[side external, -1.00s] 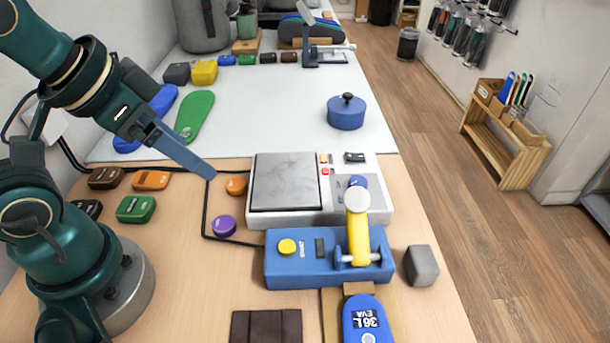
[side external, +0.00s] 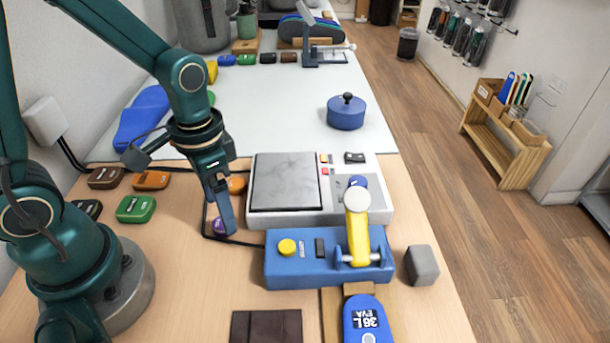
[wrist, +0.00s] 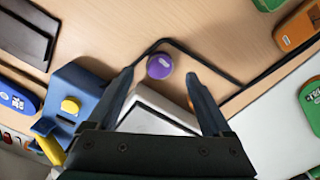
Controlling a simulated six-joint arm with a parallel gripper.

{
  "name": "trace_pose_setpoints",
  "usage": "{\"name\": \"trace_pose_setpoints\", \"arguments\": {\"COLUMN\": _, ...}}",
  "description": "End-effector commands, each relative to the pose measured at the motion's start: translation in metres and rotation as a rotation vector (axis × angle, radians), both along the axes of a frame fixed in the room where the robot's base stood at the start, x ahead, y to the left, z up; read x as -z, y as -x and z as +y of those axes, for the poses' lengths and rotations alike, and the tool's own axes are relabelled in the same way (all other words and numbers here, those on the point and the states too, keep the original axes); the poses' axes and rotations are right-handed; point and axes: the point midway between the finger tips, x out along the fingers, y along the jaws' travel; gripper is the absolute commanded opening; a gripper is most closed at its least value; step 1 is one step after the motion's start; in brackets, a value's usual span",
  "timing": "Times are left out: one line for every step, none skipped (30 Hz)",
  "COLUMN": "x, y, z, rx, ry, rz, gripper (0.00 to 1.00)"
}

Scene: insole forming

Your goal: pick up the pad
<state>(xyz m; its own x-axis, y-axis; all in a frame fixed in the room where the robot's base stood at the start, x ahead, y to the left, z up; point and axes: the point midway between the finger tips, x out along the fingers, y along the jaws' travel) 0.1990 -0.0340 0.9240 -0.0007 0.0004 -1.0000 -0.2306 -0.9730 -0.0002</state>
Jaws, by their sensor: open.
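The task's "pad" could be one of several small pads, and I cannot tell which. A round purple pad (side external: 217,227) lies on the wooden table left of the press, partly hidden by my gripper (side external: 227,228). In the wrist view the purple pad (wrist: 159,66) shows between the two fingertips of my gripper (wrist: 159,75), which are apart and empty. A round orange pad (side external: 237,185) lies just behind it, left of the grey plate. Rectangular pads, brown (side external: 106,178), orange (side external: 151,180), green (side external: 136,209) and black (side external: 88,208), lie to the left.
A white machine with a grey plate (side external: 285,183) and a blue press with a yellow lever (side external: 290,270) stand to the right. A black cable (side external: 206,205) runs around the purple pad. A grey block (side external: 421,265), a dark brown sheet (side external: 266,327) and a blue insole (side external: 366,322) are nearer.

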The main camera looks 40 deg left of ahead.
Motion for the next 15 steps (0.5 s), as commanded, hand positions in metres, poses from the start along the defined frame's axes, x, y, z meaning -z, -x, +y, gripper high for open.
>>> {"name": "trace_pose_setpoints", "arguments": {"x": 0.007, "y": 0.002, "z": 0.000, "rx": 0.000, "ry": 0.000, "rz": 0.007, "gripper": 0.84}}
{"name": "trace_pose_setpoints", "arguments": {"x": 0.011, "y": 0.002, "z": 0.000, "rx": 0.000, "ry": 0.000, "rz": 0.008, "gripper": 0.84}}
{"name": "trace_pose_setpoints", "arguments": {"x": 0.015, "y": 0.001, "z": 0.000, "rx": 0.000, "ry": 0.000, "rz": 0.006, "gripper": 0.84}}
{"name": "trace_pose_setpoints", "arguments": {"x": 0.017, "y": 0.001, "z": 0.000, "rx": 0.000, "ry": 0.000, "rz": 0.005, "gripper": 0.84}}
{"name": "trace_pose_setpoints", "arguments": {"x": 0.020, "y": 0.001, "z": 0.000, "rx": 0.000, "ry": 0.000, "rz": 0.005, "gripper": 0.84}}
{"name": "trace_pose_setpoints", "arguments": {"x": 0.023, "y": 0.001, "z": 0.000, "rx": 0.000, "ry": -0.001, "rz": 0.004, "gripper": 0.84}}
{"name": "trace_pose_setpoints", "arguments": {"x": 0.025, "y": 0.001, "z": 0.000, "rx": 0.000, "ry": -0.001, "rz": 0.004, "gripper": 0.84}}
{"name": "trace_pose_setpoints", "arguments": {"x": 0.027, "y": 0.001, "z": 0.000, "rx": 0.000, "ry": -0.001, "rz": 0.003, "gripper": 0.84}}
{"name": "trace_pose_setpoints", "arguments": {"x": 0.029, "y": 0.001, "z": 0.000, "rx": 0.000, "ry": -0.001, "rz": 0.003, "gripper": 0.84}}
{"name": "trace_pose_setpoints", "arguments": {"x": 0.030, "y": 0.001, "z": 0.000, "rx": 0.000, "ry": -0.001, "rz": 0.003, "gripper": 0.84}}
{"name": "trace_pose_setpoints", "arguments": {"x": 0.031, "y": 0.001, "z": 0.000, "rx": 0.000, "ry": 0.000, "rz": 0.002, "gripper": 0.84}}
{"name": "trace_pose_setpoints", "arguments": {"x": 0.031, "y": 0.001, "z": 0.000, "rx": 0.000, "ry": -0.001, "rz": 0.000, "gripper": 0.84}}
{"name": "trace_pose_setpoints", "arguments": {"x": 0.032, "y": 0.001, "z": 0.000, "rx": 0.000, "ry": -0.001, "rz": 0.000, "gripper": 0.84}}
{"name": "trace_pose_setpoints", "arguments": {"x": 0.032, "y": 0.000, "z": 0.000, "rx": 0.000, "ry": -0.001, "rz": -0.001, "gripper": 0.84}}
{"name": "trace_pose_setpoints", "arguments": {"x": 0.032, "y": 0.000, "z": 0.000, "rx": 0.000, "ry": -0.001, "rz": -0.001, "gripper": 0.84}}
